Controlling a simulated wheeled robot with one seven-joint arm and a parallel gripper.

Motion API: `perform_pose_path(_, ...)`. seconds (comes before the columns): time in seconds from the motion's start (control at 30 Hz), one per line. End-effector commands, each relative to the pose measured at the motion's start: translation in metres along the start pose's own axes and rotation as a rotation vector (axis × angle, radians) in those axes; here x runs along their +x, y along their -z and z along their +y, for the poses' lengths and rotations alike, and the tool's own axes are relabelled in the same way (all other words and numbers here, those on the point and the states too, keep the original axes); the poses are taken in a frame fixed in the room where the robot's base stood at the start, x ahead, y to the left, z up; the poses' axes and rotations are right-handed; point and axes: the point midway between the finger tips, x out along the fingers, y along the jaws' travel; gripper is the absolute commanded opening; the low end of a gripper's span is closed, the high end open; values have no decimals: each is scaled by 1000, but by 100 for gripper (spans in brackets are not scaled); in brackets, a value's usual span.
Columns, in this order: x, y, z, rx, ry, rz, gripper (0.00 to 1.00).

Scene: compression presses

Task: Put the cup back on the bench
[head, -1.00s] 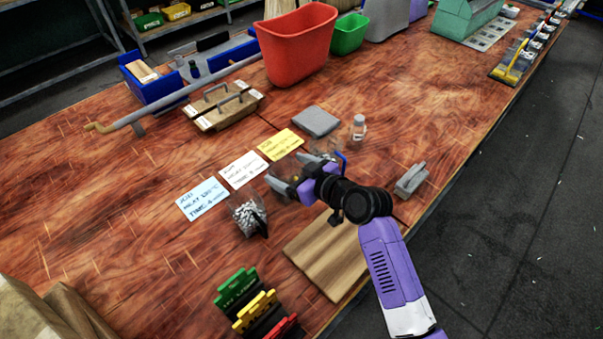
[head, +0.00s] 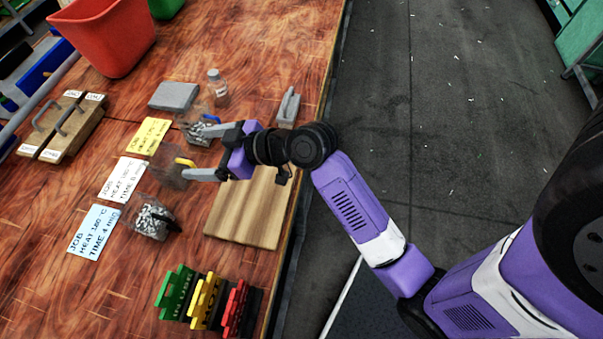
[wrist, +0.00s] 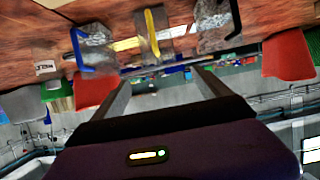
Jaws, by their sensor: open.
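Three clear cups stand in a row on the wooden bench (head: 60,225). The black-handled cup (head: 150,218) holds grey pellets. The yellow-handled cup (head: 171,174) is in the middle, partly hidden by a finger in the head view; its contents are unclear. The blue-handled cup (head: 196,128) holds grey pellets. My gripper (head: 200,153) is open and empty on the bench-edge side of the yellow-handled cup. In the wrist view, the yellow-handled cup (wrist: 152,32) appears beyond the open fingertips (wrist: 160,80), between the blue-handled cup (wrist: 94,48) and the black-handled cup (wrist: 214,22).
Blue, white (head: 122,180) and yellow job cards lie behind the cups. A wooden board (head: 245,210) lies below my gripper. Coloured upright plates (head: 205,300) stand near the front. A grey block (head: 174,96), a small bottle (head: 217,88) and a red bin (head: 105,35) are farther back.

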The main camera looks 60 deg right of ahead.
Motion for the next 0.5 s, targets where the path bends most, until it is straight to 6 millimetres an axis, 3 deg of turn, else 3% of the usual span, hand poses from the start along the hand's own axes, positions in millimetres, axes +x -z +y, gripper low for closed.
perform_pose_path(0.17,-5,-15,-7,27,-22,-10,86)
perform_pose_path(0.27,-17,-40,-18,67,-69,-25,86)
perform_pose_path(0.5,-78,-102,-50,153,-224,-38,86)
